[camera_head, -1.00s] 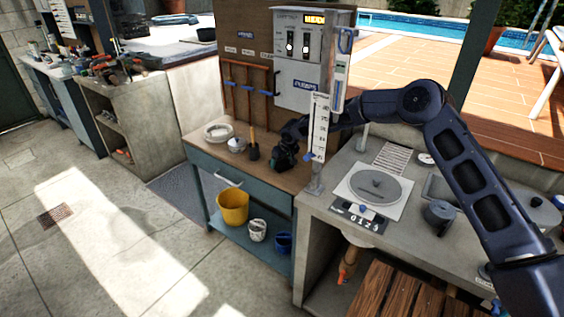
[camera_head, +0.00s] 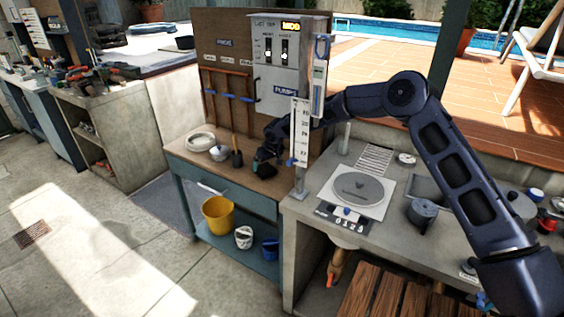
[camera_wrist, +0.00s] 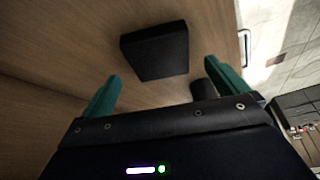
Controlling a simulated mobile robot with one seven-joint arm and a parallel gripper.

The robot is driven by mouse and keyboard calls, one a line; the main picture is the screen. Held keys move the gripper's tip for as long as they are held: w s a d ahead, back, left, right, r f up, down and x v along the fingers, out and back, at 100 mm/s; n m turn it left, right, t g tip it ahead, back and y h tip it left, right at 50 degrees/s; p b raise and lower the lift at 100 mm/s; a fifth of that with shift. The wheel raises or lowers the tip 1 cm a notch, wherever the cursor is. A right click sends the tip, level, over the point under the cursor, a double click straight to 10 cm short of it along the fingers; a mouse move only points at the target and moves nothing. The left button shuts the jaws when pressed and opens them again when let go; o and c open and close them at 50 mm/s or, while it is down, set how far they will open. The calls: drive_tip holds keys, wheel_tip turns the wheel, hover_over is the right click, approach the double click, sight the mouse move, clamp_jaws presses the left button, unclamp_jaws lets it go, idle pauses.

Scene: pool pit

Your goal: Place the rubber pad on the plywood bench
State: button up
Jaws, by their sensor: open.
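The wrist view shows a flat black square block (camera_wrist: 155,50), likely the rubber pad, on a wooden top. It lies just beyond my two green fingertips and is not held. My gripper (camera_wrist: 162,70) is open and empty, its fingers spread wider than the pad. In the head view my gripper (camera_head: 263,156) is low over the right part of the wood-topped bench (camera_head: 205,167), likely the plywood bench, which has a blue-green frame.
A black-headed tool with a wooden handle (camera_head: 237,158) stands left of my gripper, with white round items (camera_head: 200,141) further left. The control panel (camera_head: 285,65) rises behind. A gauge post (camera_head: 300,135) stands close on the right. A yellow bucket (camera_head: 218,215) sits on the lower shelf.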

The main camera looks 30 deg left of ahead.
drive_tip(key=shift+d+r, duration=0.1)
drive_tip(key=shift+r, duration=0.05)
drive_tip(key=w+d+r+m+t+h, duration=0.1)
drive_tip(key=w+d+r, duration=0.5)
drive_tip(key=d+r, duration=0.4)
drive_tip(key=w+d+r+m+t+h, duration=0.1)
drive_tip(key=w+d+r, duration=0.5)
drive_tip(key=d+r, duration=0.45)
drive_tip(key=d+r+m+h, duration=0.1)
drive_tip(key=d+r, duration=0.3)
drive_tip(key=d, duration=0.5)
drive_tip(key=w+d+r+m+t, duration=0.1)
drive_tip(key=d+r, duration=0.3)
drive_tip(key=d, duration=0.5)
drive_tip(key=d+r+m+h, duration=0.1)
drive_tip(key=d+r, duration=0.3)
drive_tip(key=d, duration=0.5)
drive_tip(key=s+d+r+m, duration=0.25)
drive_tip(key=s+d, duration=0.25)
drive_tip(key=d, duration=0.7)
drive_tip(key=s+d+r+m, duration=0.2)
drive_tip(key=s+d+r, duration=0.25)
drive_tip(key=d, duration=0.65)
drive_tip(key=s+d+f+m, duration=0.2)
drive_tip(key=s+d, duration=0.6)
drive_tip(key=s, duration=0.2)
drive_tip(key=s+d+f+m, duration=0.2)
drive_tip(key=s+d, duration=0.6)
drive_tip(key=s, duration=0.3)
drive_tip(key=shift+f, duration=0.3)
